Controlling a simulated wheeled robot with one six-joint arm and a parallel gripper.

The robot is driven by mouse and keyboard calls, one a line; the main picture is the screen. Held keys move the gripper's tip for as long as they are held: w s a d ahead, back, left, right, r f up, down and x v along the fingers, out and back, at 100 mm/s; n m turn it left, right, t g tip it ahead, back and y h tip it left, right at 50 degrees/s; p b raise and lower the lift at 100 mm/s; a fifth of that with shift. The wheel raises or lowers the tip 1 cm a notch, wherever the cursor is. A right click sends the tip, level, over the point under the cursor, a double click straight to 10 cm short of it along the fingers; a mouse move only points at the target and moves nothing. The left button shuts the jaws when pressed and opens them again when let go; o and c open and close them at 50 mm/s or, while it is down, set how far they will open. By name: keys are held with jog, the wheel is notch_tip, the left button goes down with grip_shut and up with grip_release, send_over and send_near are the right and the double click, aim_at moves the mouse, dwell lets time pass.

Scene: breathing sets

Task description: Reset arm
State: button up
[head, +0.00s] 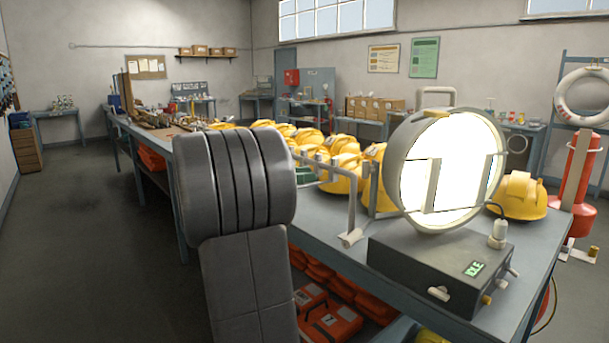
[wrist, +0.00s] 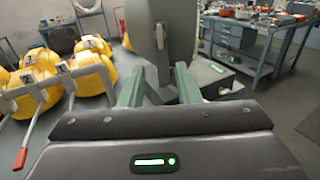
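My gripper (wrist: 159,72) shows in the wrist view with its two green fingers apart and nothing held between them. Beyond the fingers stands the round lamp (wrist: 148,38), seen from its edge. I cannot tell how far the fingertips are from it. In the head view my grey arm links rise in the front middle, and the gripper cannot be made out clearly there. The lamp (head: 457,165) is lit there, on the bench (head: 345,222) to the right of my arm.
A dark box with a green display (head: 440,268) sits before the lamp. Orange cases (head: 330,322) lie below. Open floor (head: 75,250) is at the left.

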aim_at(367, 169)
jog(key=shift+d, duration=0.1)
jog(key=w+d, duration=0.2)
jog(key=d, duration=1.1)
jog(key=shift+w+d+n, duration=0.2)
jog(key=shift+w+n, duration=0.1)
jog(key=shift+w, duration=0.05)
